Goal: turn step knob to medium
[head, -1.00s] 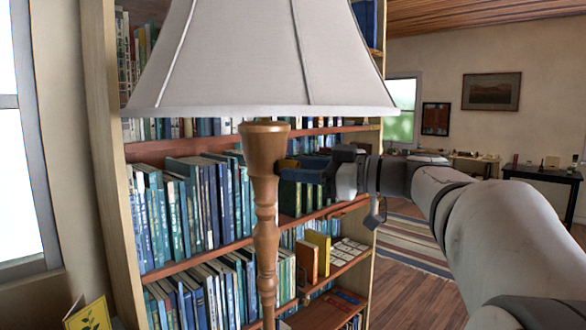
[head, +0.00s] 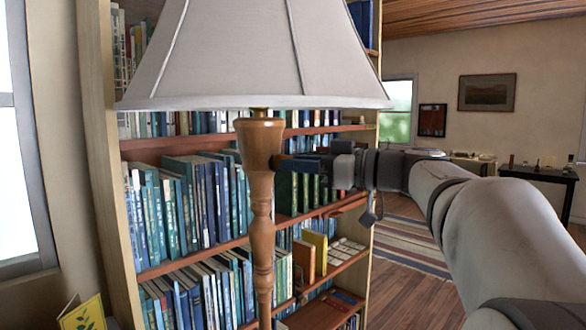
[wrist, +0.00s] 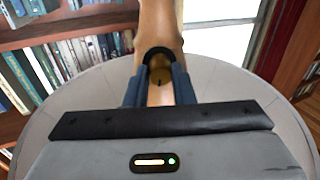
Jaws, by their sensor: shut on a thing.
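A floor lamp has a turned wooden post (head: 261,210) and a pale fabric shade (head: 255,60). My gripper (head: 278,163) reaches the right side of the post, just below the shade. In the wrist view, a small brass-coloured step knob (wrist: 161,76) sits on the wooden post (wrist: 157,20). The two blue fingers of my gripper (wrist: 160,84) stand on either side of it, shut on the knob. A dark arch shows around the knob's far side. The fingers partly hide the knob, and I cannot read its setting or any markings. The head view does not show the knob.
A bookcase (head: 100,180) full of books stands close behind the lamp. A window (head: 15,150) is at the left. A yellow card (head: 82,315) stands at lower left. Open wooden floor, a striped rug (head: 415,245) and a dark table (head: 540,174) lie to the right.

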